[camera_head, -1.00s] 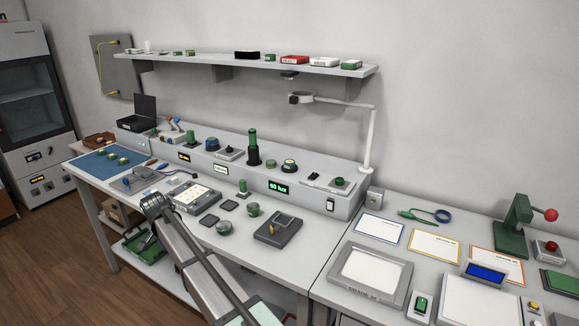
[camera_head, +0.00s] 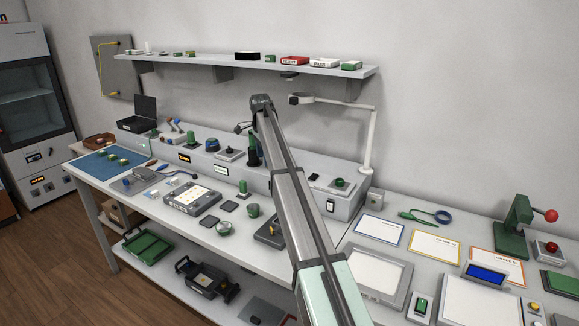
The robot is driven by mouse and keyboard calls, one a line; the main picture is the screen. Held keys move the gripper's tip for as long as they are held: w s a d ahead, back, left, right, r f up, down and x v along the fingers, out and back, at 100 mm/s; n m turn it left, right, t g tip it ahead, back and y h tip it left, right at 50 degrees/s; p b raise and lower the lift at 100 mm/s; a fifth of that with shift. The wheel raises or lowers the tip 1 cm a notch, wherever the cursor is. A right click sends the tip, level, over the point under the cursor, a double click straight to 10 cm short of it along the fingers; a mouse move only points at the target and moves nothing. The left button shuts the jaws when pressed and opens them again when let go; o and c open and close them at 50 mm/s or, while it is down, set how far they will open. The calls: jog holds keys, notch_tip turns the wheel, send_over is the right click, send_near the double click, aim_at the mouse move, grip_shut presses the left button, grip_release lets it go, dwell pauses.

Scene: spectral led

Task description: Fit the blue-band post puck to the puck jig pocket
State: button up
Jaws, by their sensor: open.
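Two small green-and-grey round parts stand on the bench: a low puck (camera_head: 223,228) and a taller one (camera_head: 253,210) to its right. I cannot make out a blue band on either, so I cannot tell which is the blue-band post puck. The dark grey jig block (camera_head: 266,232) lies to their right, and my arm hides its right part. Its pocket cannot be made out clearly. My gripper (camera_head: 243,127) is small and partly hidden at the arm's far end, raised above the back of the bench. It is open, apart from the pucks and jig.
A grey raised console (camera_head: 345,205) with several instruments runs along the back. A lamp arm (camera_head: 371,140) and a wall shelf (camera_head: 320,68) are near my arm. A tray of white pieces (camera_head: 192,199) and dark pads lie left of the pucks.

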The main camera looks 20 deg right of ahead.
jog(key=d+r, duration=0.1)
jog(key=d, duration=0.2)
jog(key=w+d+r+m, duration=0.1)
jog(key=d, duration=0.2)
jog(key=d+r+m, duration=0.1)
jog(key=d, duration=0.3)
jog(key=shift+w+d+r, duration=0.1)
jog(key=shift+w+r, duration=0.1)
jog(key=shift+w, duration=0.1)
jog(key=shift+d, duration=0.2)
jog(key=shift+s+a+f, duration=0.1)
jog(key=shift+f, duration=3.6)
jog(key=c, duration=1.2)
jog(key=shift+o, duration=0.2)
jog(key=shift+r, duration=0.1)
notch_tip(320, 180, up, 4)
jog(key=shift+f, duration=0.15)
jog(key=s+a, duration=1.2)
jog(key=shift+s+a+f, duration=0.15)
jog(key=shift+s+a, duration=0.25)
